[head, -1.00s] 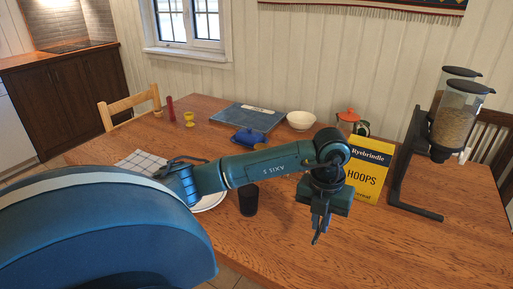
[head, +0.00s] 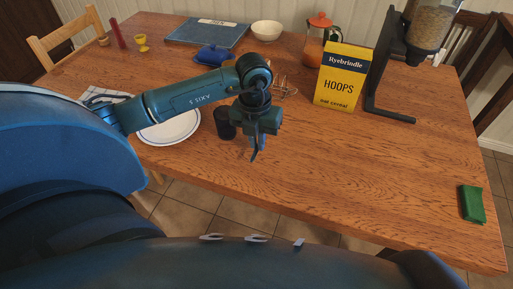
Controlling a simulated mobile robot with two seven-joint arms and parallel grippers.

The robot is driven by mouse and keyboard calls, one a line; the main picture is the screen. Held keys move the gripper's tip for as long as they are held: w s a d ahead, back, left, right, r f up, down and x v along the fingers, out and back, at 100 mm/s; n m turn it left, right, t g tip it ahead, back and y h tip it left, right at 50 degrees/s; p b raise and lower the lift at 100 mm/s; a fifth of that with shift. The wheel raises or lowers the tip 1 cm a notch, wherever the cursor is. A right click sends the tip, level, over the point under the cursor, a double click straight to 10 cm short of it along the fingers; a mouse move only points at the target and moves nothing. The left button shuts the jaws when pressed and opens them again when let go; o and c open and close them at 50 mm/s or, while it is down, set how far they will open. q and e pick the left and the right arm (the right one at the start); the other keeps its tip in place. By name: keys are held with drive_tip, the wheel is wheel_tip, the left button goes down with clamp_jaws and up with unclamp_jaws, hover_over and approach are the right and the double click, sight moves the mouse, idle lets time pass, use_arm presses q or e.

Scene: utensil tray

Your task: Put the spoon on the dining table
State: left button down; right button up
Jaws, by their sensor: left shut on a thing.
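My left gripper (head: 254,155) points down over the dining table (head: 350,170), near its front edge. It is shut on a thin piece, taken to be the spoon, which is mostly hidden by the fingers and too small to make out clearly. I cannot tell whether it touches the tabletop. My right gripper is out of view.
A black cup (head: 223,124) stands just left of the gripper, beside a white plate (head: 168,130). A yellow cereal box (head: 341,82), a wire rack (head: 286,88) and a cereal dispenser (head: 388,75) stand behind. A green packet (head: 471,204) lies far right. The table between is clear.

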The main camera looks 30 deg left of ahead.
sight(257, 146)
use_arm(q)
drive_tip(key=shift+f, duration=2.15)
drive_tip(key=shift+f, duration=0.25)
drive_tip(key=c, duration=1.5)
unclamp_jaws()
drive_tip(key=shift+r, duration=0.1)
drive_tip(key=r, duration=1.2)
drive_tip(key=shift+s+a+r, duration=0.1)
drive_tip(key=shift+a+r, duration=0.1)
drive_tip(key=shift+a, duration=0.05)
drive_tip(key=shift+f, duration=0.1)
